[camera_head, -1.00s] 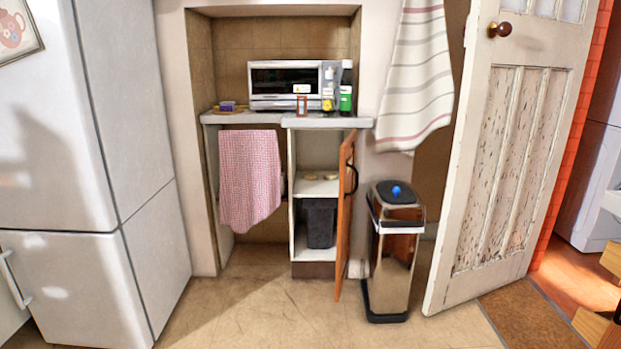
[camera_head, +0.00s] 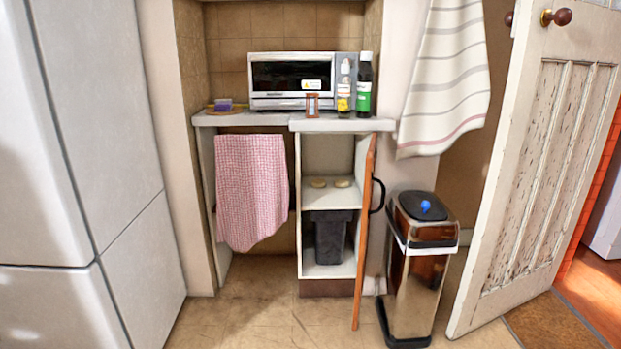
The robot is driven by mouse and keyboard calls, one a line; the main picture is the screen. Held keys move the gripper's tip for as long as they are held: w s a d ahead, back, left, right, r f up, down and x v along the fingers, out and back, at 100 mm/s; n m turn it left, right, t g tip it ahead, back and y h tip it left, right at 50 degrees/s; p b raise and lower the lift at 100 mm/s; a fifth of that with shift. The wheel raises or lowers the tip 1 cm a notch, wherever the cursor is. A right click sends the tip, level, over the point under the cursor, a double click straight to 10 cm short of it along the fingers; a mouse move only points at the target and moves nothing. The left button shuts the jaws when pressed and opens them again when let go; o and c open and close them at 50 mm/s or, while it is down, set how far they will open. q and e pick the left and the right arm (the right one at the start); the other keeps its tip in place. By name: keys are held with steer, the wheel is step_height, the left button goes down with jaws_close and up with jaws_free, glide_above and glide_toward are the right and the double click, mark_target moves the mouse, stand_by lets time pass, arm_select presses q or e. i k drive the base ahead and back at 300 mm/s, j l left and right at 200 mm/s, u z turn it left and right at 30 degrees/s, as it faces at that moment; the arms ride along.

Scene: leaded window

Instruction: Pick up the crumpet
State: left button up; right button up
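Two small pale round things that look like crumpets sit side by side on the middle shelf of the open cabinet, a left one (camera_head: 318,183) and a right one (camera_head: 342,183). They are small in the view, so I cannot make out their surface. The cabinet shelf (camera_head: 330,198) is white, and its wooden door (camera_head: 365,235) stands open toward me on the right. Neither of my grippers is in view.
A dark grey bin (camera_head: 329,236) stands below the shelf. A metal pedal bin (camera_head: 420,265) stands right of the open door. A toaster oven (camera_head: 290,80) and bottles stand on the counter (camera_head: 343,124). A fridge (camera_head: 70,180) is at left. The floor (camera_head: 265,320) ahead is clear.

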mark_target(317, 184)
steer(key=i+j+z, duration=0.1)
steer(key=i+j, duration=0.3)
steer(key=i, duration=0.15)
steer(key=i+j, duration=0.45)
steer(key=i+z, duration=0.05)
steer(key=i, duration=0.1)
